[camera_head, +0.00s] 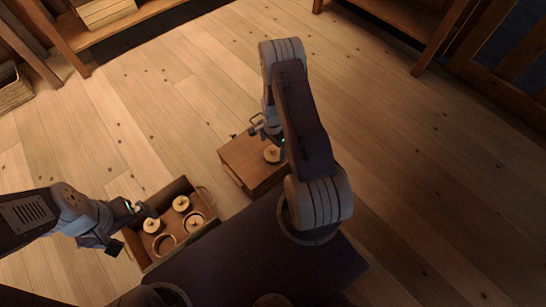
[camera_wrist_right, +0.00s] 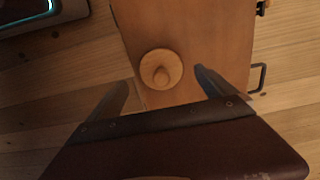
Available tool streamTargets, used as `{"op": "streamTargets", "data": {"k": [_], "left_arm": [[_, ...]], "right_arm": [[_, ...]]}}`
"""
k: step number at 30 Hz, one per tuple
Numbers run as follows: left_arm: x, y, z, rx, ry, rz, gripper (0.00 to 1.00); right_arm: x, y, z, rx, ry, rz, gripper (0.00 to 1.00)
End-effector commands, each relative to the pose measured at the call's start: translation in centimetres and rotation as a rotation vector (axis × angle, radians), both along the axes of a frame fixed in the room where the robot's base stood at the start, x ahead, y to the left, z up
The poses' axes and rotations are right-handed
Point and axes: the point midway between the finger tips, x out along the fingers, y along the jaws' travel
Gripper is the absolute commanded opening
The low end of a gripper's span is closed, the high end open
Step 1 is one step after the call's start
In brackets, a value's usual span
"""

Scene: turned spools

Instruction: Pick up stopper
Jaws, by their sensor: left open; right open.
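A round light-wood stopper with a knob (camera_wrist_right: 161,69) stands on top of a brown wooden box (camera_wrist_right: 205,30) in the right wrist view. In the head view the stopper (camera_head: 272,154) shows on the box (camera_head: 243,160), partly beside my right arm. My right gripper (camera_wrist_right: 162,90) is open, its two fingers apart on either side below the stopper in the wrist view, with nothing between them. In the head view my right gripper (camera_head: 268,130) is over the box, partly hidden by its arm. My left gripper (camera_head: 128,222) is open at the left edge of a wooden tray.
The wooden tray (camera_head: 150,262) holds several round wooden pieces, some knobbed (camera_head: 181,203) and a ring (camera_head: 164,244). The box has a metal handle (camera_wrist_right: 258,78) on its side. Shelves stand at the back. The plank floor around is mostly clear.

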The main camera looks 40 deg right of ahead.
Motion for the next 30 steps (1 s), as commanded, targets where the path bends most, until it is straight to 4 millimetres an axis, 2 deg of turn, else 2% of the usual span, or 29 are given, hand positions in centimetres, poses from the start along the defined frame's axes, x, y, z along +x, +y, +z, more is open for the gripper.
{"op": "streamTargets", "data": {"k": [1,5,13,20,23,27,28,30], "left_arm": [[0.0,0.0,-0.8,0.0,0.0,0.0,1.0],[0.0,0.0,-0.9,0.0,0.0,0.0,1.0],[0.0,0.0,-5.0,0.0,0.0,0.0,1.0],[0.0,0.0,-4.8,0.0,0.0,0.0,1.0],[0.0,0.0,-4.8,0.0,0.0,0.0,1.0],[0.0,0.0,-4.8,0.0,0.0,0.0,1.0],[0.0,0.0,-4.8,0.0,0.0,0.0,1.0],[0.0,0.0,-4.8,0.0,0.0,0.0,1.0]], "right_arm": [[0.0,0.0,-0.9,0.0,-0.001,0.0,0.95],[0.1,-0.1,-1.0,-0.001,-0.002,0.0,0.95],[0.1,-0.3,-5.7,0.0,0.0,0.0,0.95],[0.2,-0.3,-5.8,-0.001,-0.002,0.0,0.95],[0.2,-0.3,-5.8,-0.001,-0.001,0.0,0.73],[0.2,-0.3,-5.8,-0.001,-0.001,0.0,0.34],[0.2,-0.3,-5.8,-0.001,-0.001,0.0,0.28],[0.2,-0.3,-5.7,-0.001,-0.002,0.0,0.28]]}}
